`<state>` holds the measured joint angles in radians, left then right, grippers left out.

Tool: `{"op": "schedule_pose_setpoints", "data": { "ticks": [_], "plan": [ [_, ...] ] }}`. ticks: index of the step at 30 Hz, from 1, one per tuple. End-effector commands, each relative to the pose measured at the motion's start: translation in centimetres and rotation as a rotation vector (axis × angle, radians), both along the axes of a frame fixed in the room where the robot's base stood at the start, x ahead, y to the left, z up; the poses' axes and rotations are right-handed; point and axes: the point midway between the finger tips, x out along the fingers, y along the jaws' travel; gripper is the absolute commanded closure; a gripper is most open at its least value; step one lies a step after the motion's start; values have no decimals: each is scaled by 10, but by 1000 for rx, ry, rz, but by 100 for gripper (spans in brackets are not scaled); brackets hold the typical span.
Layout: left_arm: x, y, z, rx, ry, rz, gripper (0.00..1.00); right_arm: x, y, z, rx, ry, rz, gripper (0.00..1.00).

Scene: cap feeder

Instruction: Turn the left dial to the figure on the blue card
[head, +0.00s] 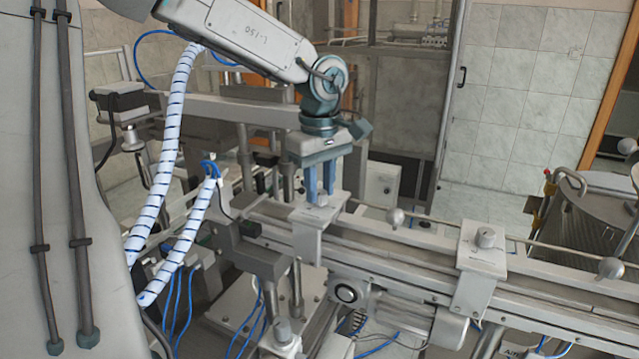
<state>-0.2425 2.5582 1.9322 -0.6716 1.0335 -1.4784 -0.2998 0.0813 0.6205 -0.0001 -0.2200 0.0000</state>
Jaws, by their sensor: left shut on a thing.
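My left gripper (321,187) points straight down with its blue fingers on either side of the left dial (322,200). It is shut on this dial, which sits on top of a light grey housing (312,227) over the conveyor rail. The fingers hide most of the dial, and I cannot read its setting. A second, similar dial (486,237) stands free on the right housing (482,263). I cannot make out the blue card in this view. My right gripper is not in view.
The conveyor rail (400,247) runs from the middle toward the lower right. A thin rod with round knobs (395,217) runs behind the housings. A motor (400,312) hangs below the rail. Posts and clamps (250,255) crowd the left side.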

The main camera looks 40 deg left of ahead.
Motion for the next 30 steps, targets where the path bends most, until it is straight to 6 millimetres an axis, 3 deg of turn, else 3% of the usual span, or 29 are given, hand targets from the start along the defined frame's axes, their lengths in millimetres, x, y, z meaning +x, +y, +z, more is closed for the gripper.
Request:
{"op": "schedule_pose_setpoints", "data": {
  "ticks": [15,30],
  "plan": [
    [-1,0,-1,-1,5,-435,97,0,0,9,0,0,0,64],
    [-1,-1,-2,-2,4,-598,97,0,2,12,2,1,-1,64]
  ]
}}
